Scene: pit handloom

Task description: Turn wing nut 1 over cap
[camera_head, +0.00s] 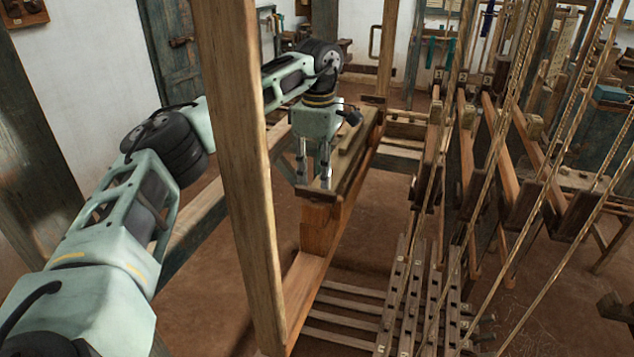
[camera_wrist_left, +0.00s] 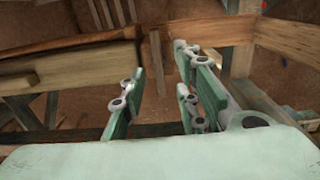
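My left gripper (camera_head: 313,180) points down over the end of a wooden beam (camera_head: 350,160) in the head view. In the left wrist view its green-backed fingers (camera_wrist_left: 170,65) stand apart with a gap between them, and I see nothing held there. I cannot make out wing nut 1 or the cap in either view; they may be too small or hidden by the gripper. Whether the fingertips touch the beam I cannot tell. My right gripper is not in view.
A tall wooden post (camera_head: 240,170) stands in front of my left arm. Loom beams (camera_head: 505,165) and slanting ropes (camera_head: 490,165) fill the right side. Dark slatted treadles (camera_head: 405,300) lie low at the centre. Bare brown floor (camera_head: 540,290) shows at the lower right.

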